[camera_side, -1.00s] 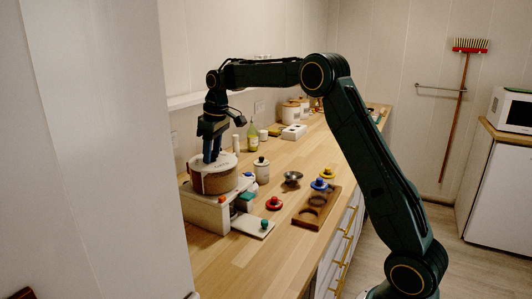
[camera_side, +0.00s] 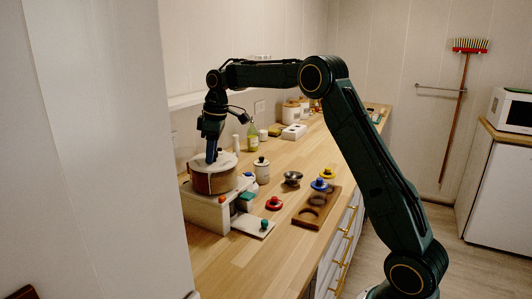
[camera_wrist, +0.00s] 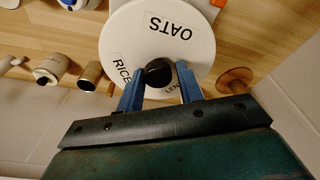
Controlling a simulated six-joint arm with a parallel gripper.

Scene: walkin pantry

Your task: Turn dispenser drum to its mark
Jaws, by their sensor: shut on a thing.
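The dispenser drum (camera_side: 213,183) is round, with a brown side and a white lid, and sits on a white base box (camera_side: 203,211) at the left of the counter. In the wrist view, its lid (camera_wrist: 143,27) reads OATS, RICE and a partly hidden word starting LEN. A black knob (camera_wrist: 158,73) stands at the lid's middle. My gripper (camera_wrist: 159,78) points down from above, its blue fingers shut on the knob from both sides. In the side view, my gripper (camera_side: 212,157) hides the knob. I cannot make out the mark.
A white plate with a teal knob (camera_side: 264,224) lies before the base. A lidded white jar (camera_side: 262,171), a metal bowl (camera_side: 293,177), a red knobbed piece (camera_side: 273,203) and a wooden board with round recesses (camera_side: 308,214) stand to the right. The front counter is clear.

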